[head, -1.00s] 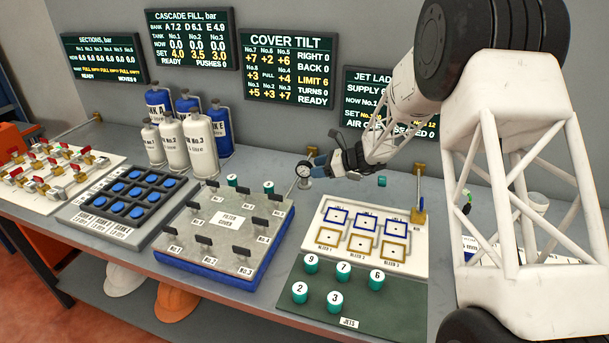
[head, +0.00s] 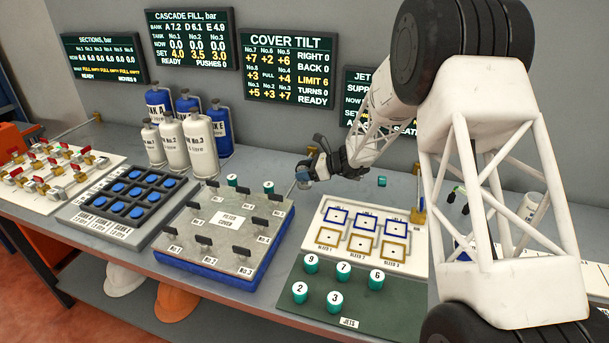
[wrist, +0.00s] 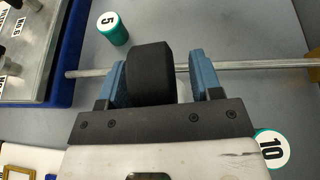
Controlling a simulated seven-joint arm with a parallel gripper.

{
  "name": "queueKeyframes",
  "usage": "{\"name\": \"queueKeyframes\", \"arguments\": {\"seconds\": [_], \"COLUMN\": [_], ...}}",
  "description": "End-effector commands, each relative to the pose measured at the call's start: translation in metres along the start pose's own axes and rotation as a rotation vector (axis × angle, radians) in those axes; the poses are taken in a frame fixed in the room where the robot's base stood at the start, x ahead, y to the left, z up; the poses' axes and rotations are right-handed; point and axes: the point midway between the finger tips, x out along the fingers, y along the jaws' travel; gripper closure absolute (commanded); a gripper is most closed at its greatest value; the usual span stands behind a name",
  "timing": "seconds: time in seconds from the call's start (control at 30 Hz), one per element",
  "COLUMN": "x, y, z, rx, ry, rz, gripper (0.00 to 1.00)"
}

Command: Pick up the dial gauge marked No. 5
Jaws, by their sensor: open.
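My gripper (head: 305,178) is low over the back of the bench, right of the filter cover. In the wrist view its blue fingers (wrist: 160,78) are apart, with a black rounded body (wrist: 148,72) between them. This looks like the dial gauge seen earlier in the head view. It lies close to the left finger, with a gap to the right one. The gauge's face and any number on it are hidden now. The readable 5 is on a green cylinder (wrist: 114,28) just beyond the left finger, in the wrist view.
A metal rod (wrist: 250,65) runs across beyond the fingers. The filter cover (head: 228,222) stands to the left, the jet board (head: 345,212) in front. A green cylinder marked 10 (wrist: 270,149) is close on the right; it also shows in the head view (head: 382,181).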

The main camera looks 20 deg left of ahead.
Motion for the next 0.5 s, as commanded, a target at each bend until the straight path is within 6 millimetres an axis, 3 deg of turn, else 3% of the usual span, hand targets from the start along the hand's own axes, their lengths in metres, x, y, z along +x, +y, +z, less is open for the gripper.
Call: {"name": "queueKeyframes", "arguments": {"seconds": [0.5], "x": [-0.0004], "y": [-0.0001], "z": [0.0001], "rx": [0.0], "ry": [0.0], "rz": [0.0], "gripper": [0.43]}}
